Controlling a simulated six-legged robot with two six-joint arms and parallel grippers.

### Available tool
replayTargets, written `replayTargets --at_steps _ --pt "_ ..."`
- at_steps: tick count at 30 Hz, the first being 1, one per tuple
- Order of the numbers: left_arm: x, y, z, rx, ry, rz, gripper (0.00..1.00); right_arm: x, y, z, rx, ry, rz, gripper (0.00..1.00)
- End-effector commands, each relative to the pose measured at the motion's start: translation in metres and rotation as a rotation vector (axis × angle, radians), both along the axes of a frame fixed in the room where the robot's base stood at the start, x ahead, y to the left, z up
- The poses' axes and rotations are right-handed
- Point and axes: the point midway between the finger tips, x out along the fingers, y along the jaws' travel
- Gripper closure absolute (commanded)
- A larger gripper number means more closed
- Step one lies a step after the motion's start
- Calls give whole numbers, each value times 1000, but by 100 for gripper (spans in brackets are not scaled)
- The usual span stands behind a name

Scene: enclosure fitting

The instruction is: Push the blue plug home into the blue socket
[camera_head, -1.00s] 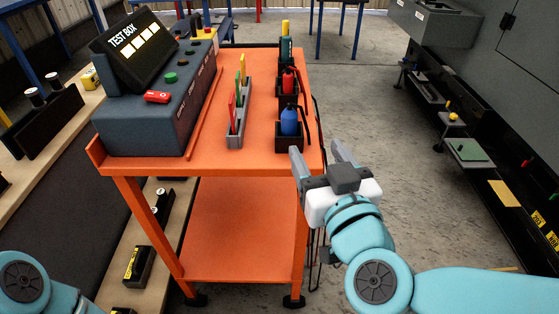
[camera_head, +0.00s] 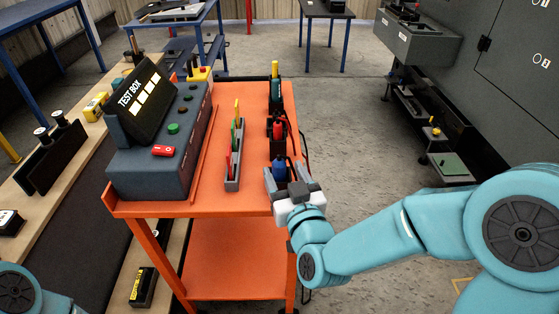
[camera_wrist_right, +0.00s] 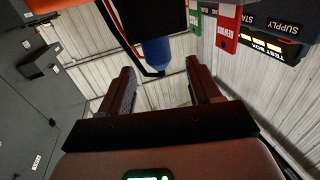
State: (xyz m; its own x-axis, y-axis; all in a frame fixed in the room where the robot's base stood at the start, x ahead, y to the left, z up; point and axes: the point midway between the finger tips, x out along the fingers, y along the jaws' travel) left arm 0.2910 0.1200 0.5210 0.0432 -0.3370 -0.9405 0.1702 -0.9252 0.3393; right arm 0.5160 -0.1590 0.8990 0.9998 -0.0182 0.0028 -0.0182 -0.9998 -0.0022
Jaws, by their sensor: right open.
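The blue plug (camera_head: 279,169) stands in a black holder at the front of a row on the right side of the orange cart. My right gripper (camera_head: 284,179) is open at the cart's front right edge, its fingers close to the plug. In the right wrist view the blue plug (camera_wrist_right: 156,54) shows ahead, between the lines of the two open fingers (camera_wrist_right: 163,78). I cannot tell whether the fingers touch it. I cannot make out a blue socket. Only a piece of my left arm shows at the lower left; its gripper is out of view.
The orange cart (camera_head: 240,203) also carries the dark test box (camera_head: 165,180), a grey rack (camera_head: 233,184) with coloured upright pieces, and red (camera_head: 278,130) and teal plugs behind the blue one.

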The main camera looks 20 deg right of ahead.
Motion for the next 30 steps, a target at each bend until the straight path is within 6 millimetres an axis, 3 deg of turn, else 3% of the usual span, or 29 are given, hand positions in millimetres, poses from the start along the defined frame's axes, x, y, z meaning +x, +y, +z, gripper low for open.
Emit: replayTargets --at_steps 6,15,23,28,29,30 --pt "-1 0 -1 0 1 1 100 18 -1 -2 -1 3 -1 38" --pt "0 0 5 0 1 1 100 61 -2 1 -1 3 0 38" --pt "0 0 5 0 1 1 100 64 -2 1 -1 3 0 38" --pt "0 0 5 0 1 1 100 64 -2 1 -1 3 0 90" --pt "0 0 5 0 1 1 100 64 -2 1 -1 3 0 96" --pt "0 0 5 0 1 1 100 64 -2 1 -1 3 0 96"
